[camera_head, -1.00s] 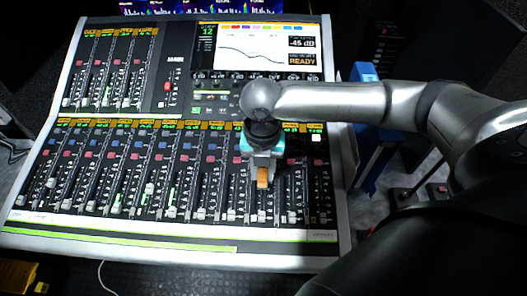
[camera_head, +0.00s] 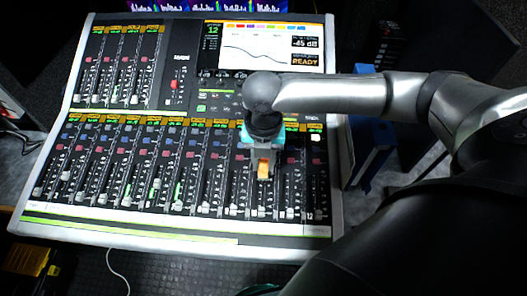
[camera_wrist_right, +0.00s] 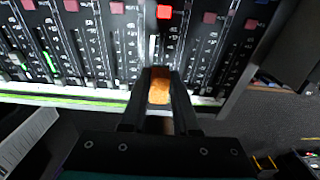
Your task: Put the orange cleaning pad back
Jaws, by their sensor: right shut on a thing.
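The orange cleaning pad (camera_head: 264,169) is a small block between the fingers of my right gripper (camera_head: 264,172), over the lower right fader rows of the mixing console. In the right wrist view the pad (camera_wrist_right: 159,90) sits between the two dark fingers of the right gripper (camera_wrist_right: 160,78), which are shut on it. The console (camera_head: 120,232) fills the middle of the head view. I cannot tell whether the pad touches the console surface. My left gripper is not in view.
A blue box-like thing (camera_head: 368,140) stands right of the console. A yellow and black case (camera_head: 28,262) lies on the floor at lower left. A white cable (camera_head: 118,268) runs below the console's front edge. The console's screen (camera_head: 258,45) is at the back.

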